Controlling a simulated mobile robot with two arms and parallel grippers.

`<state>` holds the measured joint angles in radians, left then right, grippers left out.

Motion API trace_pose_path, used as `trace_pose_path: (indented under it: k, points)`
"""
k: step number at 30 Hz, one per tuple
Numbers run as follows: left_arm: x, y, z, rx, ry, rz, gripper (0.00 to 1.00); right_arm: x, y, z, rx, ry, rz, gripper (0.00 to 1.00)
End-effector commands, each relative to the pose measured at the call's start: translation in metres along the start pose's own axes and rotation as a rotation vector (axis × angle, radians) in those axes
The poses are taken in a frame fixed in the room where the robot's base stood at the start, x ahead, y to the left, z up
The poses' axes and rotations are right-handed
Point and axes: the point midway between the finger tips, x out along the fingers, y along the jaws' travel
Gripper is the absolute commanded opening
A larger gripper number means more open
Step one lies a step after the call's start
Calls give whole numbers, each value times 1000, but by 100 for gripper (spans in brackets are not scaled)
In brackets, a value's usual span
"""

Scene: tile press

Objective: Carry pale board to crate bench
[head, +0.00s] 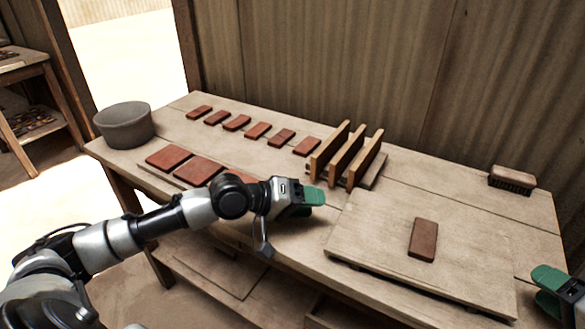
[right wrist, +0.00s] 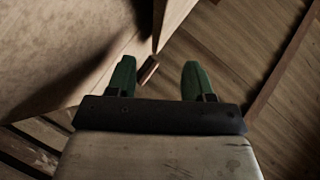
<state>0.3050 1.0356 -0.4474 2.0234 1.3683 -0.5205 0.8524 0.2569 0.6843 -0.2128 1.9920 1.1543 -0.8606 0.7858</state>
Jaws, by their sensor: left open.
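The pale board (head: 372,232) lies flat on the right part of the workbench, with one red-brown tile (head: 423,240) on it. My left gripper (head: 314,196) is open, above the bench just left of the board's far left corner, apart from it as far as I can tell. My right gripper (head: 556,284) is at the right edge of the head view, beyond the board's right side. In the right wrist view its green fingers (right wrist: 158,76) stand apart, with nothing held between them. I cannot make out a crate bench for certain.
The workbench (head: 445,180) also carries a wooden rack (head: 346,155), a brush (head: 512,180), a grey bowl (head: 124,125) and several red tiles (head: 199,171). A wooden shelf stand (head: 38,105) stands at the far left. A corrugated wall closes the back.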

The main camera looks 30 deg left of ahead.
Motion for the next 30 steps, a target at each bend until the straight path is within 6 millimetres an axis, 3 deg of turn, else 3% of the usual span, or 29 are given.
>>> trace_pose_path:
  k: [8, 30]
  points:
    - [-1, 2, -1, 0, 0, 0, 51, -24, -4, -2, -10, 4, 8, 52]
    - [-1, 3, -2, 0, 0, -1, 51, -25, -6, -4, -12, 6, 6, 52]
